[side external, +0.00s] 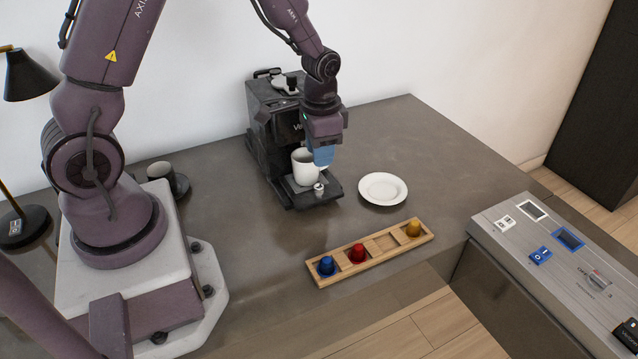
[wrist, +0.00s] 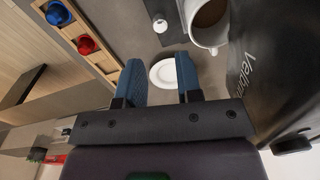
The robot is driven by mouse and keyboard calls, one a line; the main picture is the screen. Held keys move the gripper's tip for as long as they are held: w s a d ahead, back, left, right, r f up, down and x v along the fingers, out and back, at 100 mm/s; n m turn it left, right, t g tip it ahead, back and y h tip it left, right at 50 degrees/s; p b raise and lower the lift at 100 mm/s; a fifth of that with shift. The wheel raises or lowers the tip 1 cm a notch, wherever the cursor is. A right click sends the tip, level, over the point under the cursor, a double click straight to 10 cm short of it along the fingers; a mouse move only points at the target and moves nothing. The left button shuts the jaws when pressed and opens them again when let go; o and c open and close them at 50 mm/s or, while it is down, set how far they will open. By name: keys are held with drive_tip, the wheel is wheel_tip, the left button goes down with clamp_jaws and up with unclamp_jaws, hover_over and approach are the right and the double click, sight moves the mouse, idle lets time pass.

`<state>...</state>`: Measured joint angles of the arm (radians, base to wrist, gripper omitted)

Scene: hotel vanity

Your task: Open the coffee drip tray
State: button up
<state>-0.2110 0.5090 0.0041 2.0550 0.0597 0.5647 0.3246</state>
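The black coffee machine (side external: 262,125) stands against the wall, its front also filling the right of the wrist view (wrist: 275,60). Its low dark drip tray (side external: 314,199) juts from the front and shows at the top of the wrist view (wrist: 172,30). A small pale knob (side external: 318,187) sits at the tray's front; it also shows in the wrist view (wrist: 160,25). A white mug (side external: 303,168) of brown coffee (wrist: 208,14) stands on the tray. My gripper (side external: 322,157) hangs above the tray beside the mug. Its blue fingers are apart and empty in the wrist view (wrist: 160,60).
A white plate (side external: 383,188) lies right of the machine. A wooden capsule holder (side external: 383,244) with blue, red and yellow capsules lies in front. A dark cup (side external: 160,170) stands left. Counter between tray and holder is clear.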

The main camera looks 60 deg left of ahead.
sight(319, 186)
wheel_tip(319, 186, down, 9)
drive_tip(key=shift+a+r, duration=0.1)
drive_tip(key=shift+a, duration=0.05)
clamp_jaws()
